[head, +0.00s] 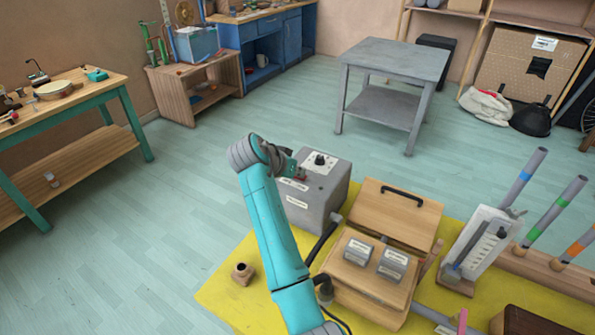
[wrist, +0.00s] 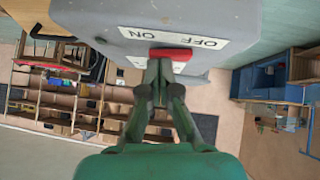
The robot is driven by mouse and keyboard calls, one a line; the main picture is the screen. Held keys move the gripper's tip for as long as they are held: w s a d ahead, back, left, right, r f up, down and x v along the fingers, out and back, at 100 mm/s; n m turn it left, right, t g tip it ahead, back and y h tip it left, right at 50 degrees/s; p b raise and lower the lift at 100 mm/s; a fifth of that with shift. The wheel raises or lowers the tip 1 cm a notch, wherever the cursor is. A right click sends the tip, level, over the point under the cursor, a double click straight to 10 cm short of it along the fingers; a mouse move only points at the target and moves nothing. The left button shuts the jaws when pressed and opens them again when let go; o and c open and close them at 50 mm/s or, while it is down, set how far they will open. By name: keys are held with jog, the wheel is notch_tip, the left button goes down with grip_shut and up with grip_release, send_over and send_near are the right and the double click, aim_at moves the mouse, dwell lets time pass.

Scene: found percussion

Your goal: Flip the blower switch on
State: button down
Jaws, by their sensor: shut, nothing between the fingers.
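The blower is a grey box (head: 312,212) standing in the middle of the head view; its grey casing fills the top of the wrist view (wrist: 100,18). Its red switch (wrist: 170,53) lies beside a white label with upside-down ON at left and OFF at right. The switch also shows small in the head view (head: 302,177). I cannot tell which way it is set. My gripper (wrist: 158,68) is shut and empty, its fingertips right at the switch's left part; whether they touch it is unclear. In the head view my gripper (head: 296,172) partly hides the box's face.
A black hose runs from the box to a wooden case (head: 367,280) with grey blocks on the yellow mat (head: 226,290). A small brown block (head: 242,273) lies on the mat. The floor beyond is clear up to a grey table (head: 395,58).

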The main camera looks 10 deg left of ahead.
jog(key=shift+d+f, duration=0.15)
jog(key=shift+f, duration=0.15)
